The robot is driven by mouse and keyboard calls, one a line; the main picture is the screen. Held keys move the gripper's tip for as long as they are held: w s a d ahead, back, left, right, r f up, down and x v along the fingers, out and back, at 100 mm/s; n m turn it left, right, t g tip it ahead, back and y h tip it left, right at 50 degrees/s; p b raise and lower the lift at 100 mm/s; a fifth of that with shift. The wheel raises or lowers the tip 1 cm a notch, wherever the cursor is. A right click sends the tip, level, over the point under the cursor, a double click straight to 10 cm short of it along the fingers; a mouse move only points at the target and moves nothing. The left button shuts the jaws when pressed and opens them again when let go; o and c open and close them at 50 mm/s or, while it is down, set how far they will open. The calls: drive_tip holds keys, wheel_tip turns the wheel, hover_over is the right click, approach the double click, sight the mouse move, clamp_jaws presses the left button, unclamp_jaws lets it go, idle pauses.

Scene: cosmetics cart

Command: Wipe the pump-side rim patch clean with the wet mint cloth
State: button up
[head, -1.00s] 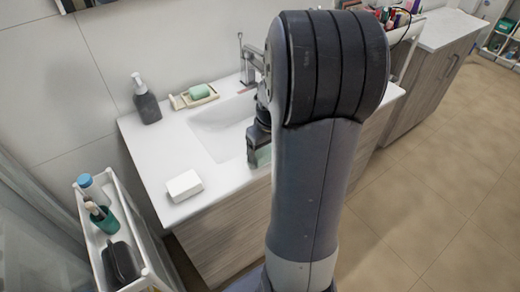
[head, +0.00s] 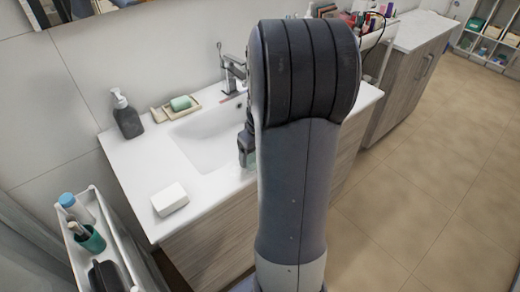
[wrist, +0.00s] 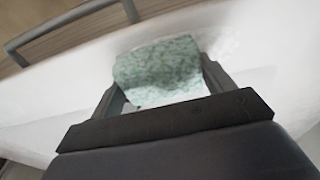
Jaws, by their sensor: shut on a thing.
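The mint cloth (wrist: 160,72) is held between the two fingers of my gripper (wrist: 162,88), which is shut on it. In the wrist view the cloth lies over or just above a white surface; I cannot tell whether it touches. In the head view my gripper (head: 247,155) is at the front side of the white sink basin (head: 200,142), partly hidden behind my arm. The dark pump bottle (head: 127,116) stands upright at the back left of the counter. I cannot make out a dirty patch on the rim.
A white block (head: 169,199) sits at the counter's front left. A green soap on a tray (head: 181,104) lies behind the basin, near the faucet (head: 229,70). A white cart (head: 118,240) with bottles stands at the lower left. The counter left of the basin is mostly clear.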

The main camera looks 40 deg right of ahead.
sight(235, 172)
drive_tip(key=shift+s+a, duration=0.15)
drive_tip(key=shift+a, duration=3.6)
drive_tip(key=shift+d, duration=4.8)
wheel_tip(235, 172, up, 7)
drive_tip(key=p, duration=0.5)
drive_tip(key=shift+w, duration=0.2)
